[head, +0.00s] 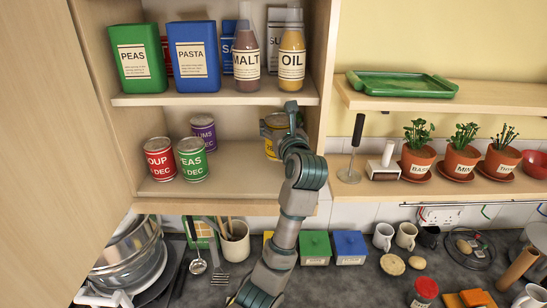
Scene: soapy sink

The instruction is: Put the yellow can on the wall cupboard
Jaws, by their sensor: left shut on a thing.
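The yellow can (271,148) is upright inside the wall cupboard, over the right part of its lower shelf (225,192). I cannot tell whether its base touches the shelf. My left gripper (279,125) reaches up from below and is shut on the can; the gripper and wrist hide the can's right side. The wall cupboard (210,101) is open, with two shelf levels in view. My right gripper is not in view.
A red can (160,160), a green can (192,161) and a purple can (203,131) stand on the lower shelf's left. Its middle is clear. Boxes and bottles, including an oil bottle (291,65), fill the shelf above. The cupboard's right side panel (323,90) is close to my wrist.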

